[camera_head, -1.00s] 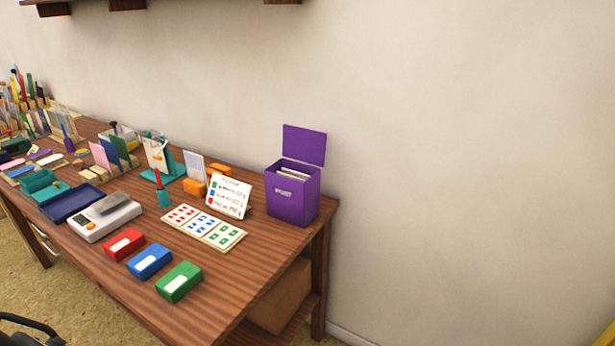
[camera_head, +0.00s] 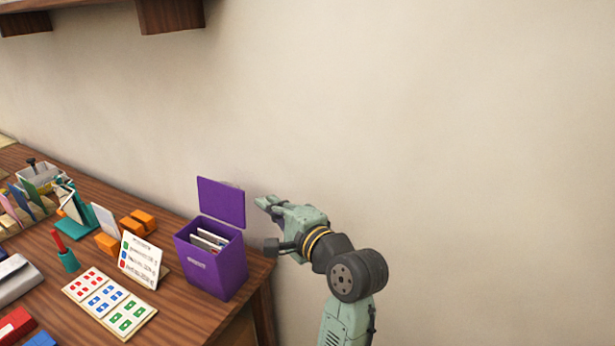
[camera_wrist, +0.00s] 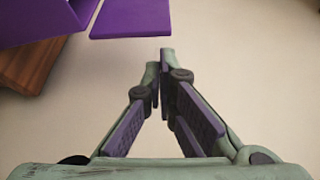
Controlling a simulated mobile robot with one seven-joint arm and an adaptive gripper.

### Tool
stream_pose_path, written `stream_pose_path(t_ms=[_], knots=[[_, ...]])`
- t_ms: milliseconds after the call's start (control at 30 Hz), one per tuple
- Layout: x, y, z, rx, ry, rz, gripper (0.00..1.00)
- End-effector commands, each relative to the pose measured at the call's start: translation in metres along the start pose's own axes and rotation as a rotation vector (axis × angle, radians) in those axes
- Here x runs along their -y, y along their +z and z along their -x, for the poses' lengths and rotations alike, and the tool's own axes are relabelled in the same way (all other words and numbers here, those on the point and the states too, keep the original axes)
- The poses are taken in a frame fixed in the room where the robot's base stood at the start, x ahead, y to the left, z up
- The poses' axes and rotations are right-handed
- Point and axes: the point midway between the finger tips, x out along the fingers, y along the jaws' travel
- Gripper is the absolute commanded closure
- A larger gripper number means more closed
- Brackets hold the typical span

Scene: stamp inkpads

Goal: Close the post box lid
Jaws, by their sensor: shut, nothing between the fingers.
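The purple post box (camera_head: 212,264) stands upright on the right end of the wooden table, with several envelopes inside. Its purple lid (camera_head: 221,203) is open and stands up at the back of the box, near the wall. My gripper (camera_head: 262,202) is to the right of the lid, close to it, with its tips pointing left in the head view. It is shut and empty. In the wrist view the shut fingertips (camera_wrist: 163,55) are just below the edge of the lid (camera_wrist: 132,18), with a small gap. Part of the box (camera_wrist: 32,22) shows at upper left.
The wall (camera_head: 420,120) is close behind the box and my gripper. A shelf (camera_head: 170,15) hangs above.

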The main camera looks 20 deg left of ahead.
Motion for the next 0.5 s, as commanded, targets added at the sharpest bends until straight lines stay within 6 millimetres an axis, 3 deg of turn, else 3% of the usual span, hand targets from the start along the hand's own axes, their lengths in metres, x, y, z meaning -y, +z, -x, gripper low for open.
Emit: stream_pose_path(t_ms=[133,233,500], knots=[[-0.01,-0.005,0.002,0.004,0.038,-0.063,1.0],[-0.011,-0.005,-0.007,0.007,0.042,-0.069,1.0],[-0.011,-0.004,-0.056,0.008,0.041,-0.067,1.0]])
